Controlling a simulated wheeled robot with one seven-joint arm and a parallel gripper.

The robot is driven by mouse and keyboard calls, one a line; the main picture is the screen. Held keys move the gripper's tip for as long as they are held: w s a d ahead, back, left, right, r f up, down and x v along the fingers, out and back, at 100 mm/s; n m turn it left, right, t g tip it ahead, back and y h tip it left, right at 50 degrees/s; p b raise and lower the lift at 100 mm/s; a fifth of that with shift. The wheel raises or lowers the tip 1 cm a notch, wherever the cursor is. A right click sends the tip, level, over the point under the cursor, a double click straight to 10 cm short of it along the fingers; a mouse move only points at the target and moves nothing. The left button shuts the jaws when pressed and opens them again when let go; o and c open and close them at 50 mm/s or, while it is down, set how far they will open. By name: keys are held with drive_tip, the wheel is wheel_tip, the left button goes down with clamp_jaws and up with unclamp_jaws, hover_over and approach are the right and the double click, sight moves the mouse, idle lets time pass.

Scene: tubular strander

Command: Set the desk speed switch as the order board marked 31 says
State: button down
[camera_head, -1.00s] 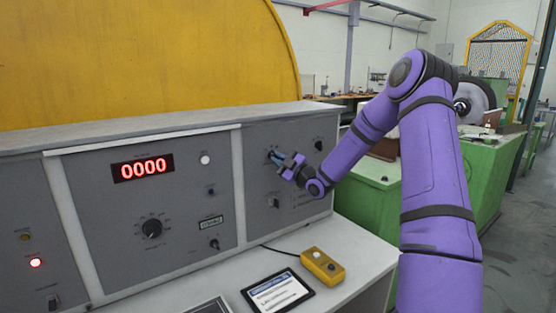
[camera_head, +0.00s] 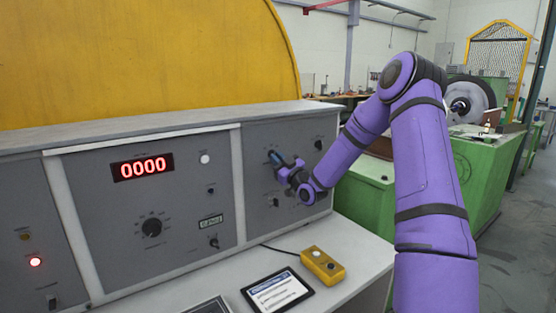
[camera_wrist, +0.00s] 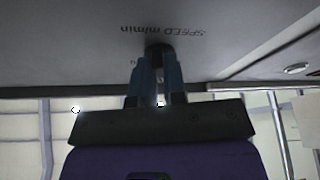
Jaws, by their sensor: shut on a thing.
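My gripper (camera_head: 273,159) is at the right-hand grey panel of the desk (camera_head: 257,138). In the wrist view my gripper (camera_wrist: 158,75) has its two blue fingers shut on a dark knob (camera_wrist: 160,48). The knob sits beside the label "SPEED m/min" (camera_wrist: 162,30), which appears upside down. The fingers hide most of the knob, so I cannot read its setting. A tablet (camera_head: 277,292) with a lit page lies on the desk top; its text is too small to read. I cannot make out the number 31 on it.
A red display (camera_head: 143,168) reads 0000 on the middle panel, above another dark knob (camera_head: 152,228). A yellow box with buttons (camera_head: 323,265) lies on the white ledge (camera_head: 352,242). Small switches stand near my gripper on the right panel. A green bench (camera_head: 478,170) is behind my arm.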

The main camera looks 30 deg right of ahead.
drive_tip(key=shift+w+a+r+m+t+h, duration=0.15)
drive_tip(key=shift+m+h, duration=0.4)
drive_tip(key=shift+m, duration=0.65)
drive_tip(key=shift+a+r+m+t+h, duration=0.15)
drive_tip(key=shift+m+h, duration=0.4)
drive_tip(key=shift+m, duration=0.65)
drive_tip(key=shift+r+m, duration=0.1)
drive_tip(key=shift+m, duration=0.2)
drive_tip(key=c, duration=1.2)
unclamp_jaws()
drive_tip(key=shift+d+f, duration=0.15)
drive_tip(key=shift+f, duration=0.1)
drive_tip(key=v, duration=1)
drive_tip(key=shift+s+f, duration=0.15)
drive_tip(key=shift+s, duration=0.2)
